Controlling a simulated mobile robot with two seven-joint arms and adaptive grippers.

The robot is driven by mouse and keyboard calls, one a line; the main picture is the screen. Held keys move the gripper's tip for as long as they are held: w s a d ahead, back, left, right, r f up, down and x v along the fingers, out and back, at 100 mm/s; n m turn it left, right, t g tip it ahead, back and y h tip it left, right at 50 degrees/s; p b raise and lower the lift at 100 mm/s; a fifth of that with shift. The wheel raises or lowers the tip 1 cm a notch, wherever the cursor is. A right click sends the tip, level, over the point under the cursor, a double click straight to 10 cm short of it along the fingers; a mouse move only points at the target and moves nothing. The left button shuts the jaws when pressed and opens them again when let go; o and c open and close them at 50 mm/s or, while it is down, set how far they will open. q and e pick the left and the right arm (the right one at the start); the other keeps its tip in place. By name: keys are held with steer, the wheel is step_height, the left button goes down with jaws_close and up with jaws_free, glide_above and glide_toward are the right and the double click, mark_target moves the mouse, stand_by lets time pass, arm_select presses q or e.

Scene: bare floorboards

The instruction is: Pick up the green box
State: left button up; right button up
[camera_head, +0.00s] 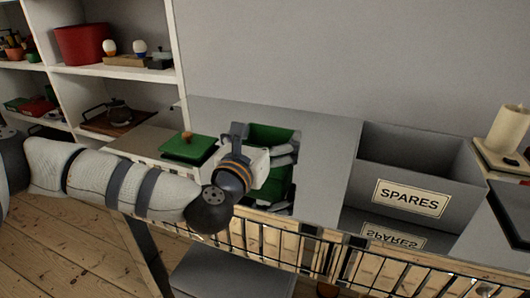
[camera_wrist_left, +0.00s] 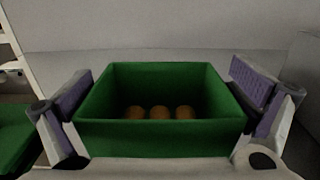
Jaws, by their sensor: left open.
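The green box (camera_head: 271,133) stands on the grey counter in the head view, partly hidden behind my left gripper (camera_head: 264,163). In the left wrist view the green box (camera_wrist_left: 160,138) is open at the top and upright, with three round orange-brown things (camera_wrist_left: 160,112) inside. My left gripper (camera_wrist_left: 165,106) is open, with one purple-padded finger on each side of the box. I cannot tell whether either finger touches it. A green lid with a wooden knob (camera_head: 188,147) lies apart to the left. My right gripper is not in view.
A grey bin labelled SPARES (camera_head: 408,197) stands to the right on the counter (camera_head: 325,150). A wire rail (camera_head: 300,245) runs along the front edge. Shelves (camera_head: 120,75) with a red pot stand at left. A candle (camera_head: 508,128) stands at far right.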

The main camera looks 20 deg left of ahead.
arm_select(q)
steer(key=c, duration=0.9)
